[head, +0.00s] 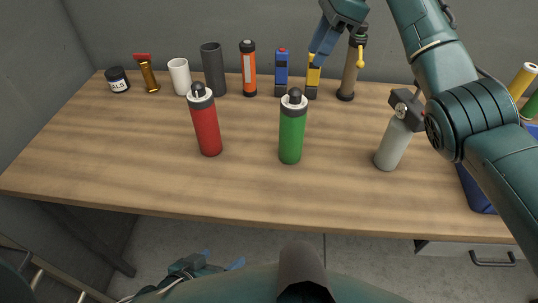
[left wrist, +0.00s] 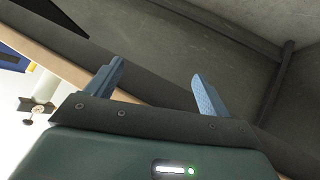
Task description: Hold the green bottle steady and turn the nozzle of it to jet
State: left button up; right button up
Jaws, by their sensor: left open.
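The green bottle (head: 291,138) stands upright near the middle of the wooden table. It has a light grey collar and a dark nozzle (head: 294,97) on top; its nozzle setting is too small to read. My left gripper (head: 222,259) is below and in front of the table's front edge, away from the bottle. Its two blue fingers are apart and empty in the left wrist view (left wrist: 158,72). My right gripper (head: 324,38) is high over the back of the table, behind and above the green bottle. One blue finger shows clearly, so its opening cannot be told.
A red bottle (head: 206,128) stands left of the green one, a pale grey bottle (head: 392,148) right. Several items line the back, including a black cup (head: 213,70) and an orange flashlight (head: 248,70). A blue bin (head: 476,190) is at the right. The front strip (head: 250,200) is clear.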

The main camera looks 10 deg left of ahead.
aim_at(295, 134)
pick_arm(q)
jog(key=w+a+r+n+g+h, duration=0.2)
jog(key=a+r+n+g+h, duration=0.45)
jog(key=n, duration=0.65)
jog(key=w+d+r+n+t, duration=0.1)
jog(key=w+d+n, duration=0.1)
jog(key=w+d+r+n+t, duration=0.1)
jog(key=w+d+r+t, duration=0.1)
jog(key=w+d+r+n+t+h, duration=0.1)
jog(key=w+d+r+n, duration=0.1)
jog(key=shift+w+d+r+n, duration=0.1)
jog(key=shift+w+d+n, duration=0.2)
jog(key=shift+w, duration=0.1)
jog(key=w+d+r+n+t+y, duration=0.2)
jog(key=w+d+r+n+t, duration=0.1)
jog(key=w+r+n+t, duration=0.6)
jog(key=d+f+n+y, duration=0.1)
jog(key=d+f, duration=0.2)
jog(key=d+f+n, duration=0.2)
jog(key=d+f, duration=0.1)
jog(key=shift+s+f+y, duration=0.15)
jog(key=shift+f+y, duration=0.2)
jog(key=shift+w+d+f, duration=0.1)
jog(key=shift+w+d, duration=0.25)
jog(key=shift+w, duration=0.1)
jog(key=x, duration=1.2)
jog(key=shift+c, duration=0.4)
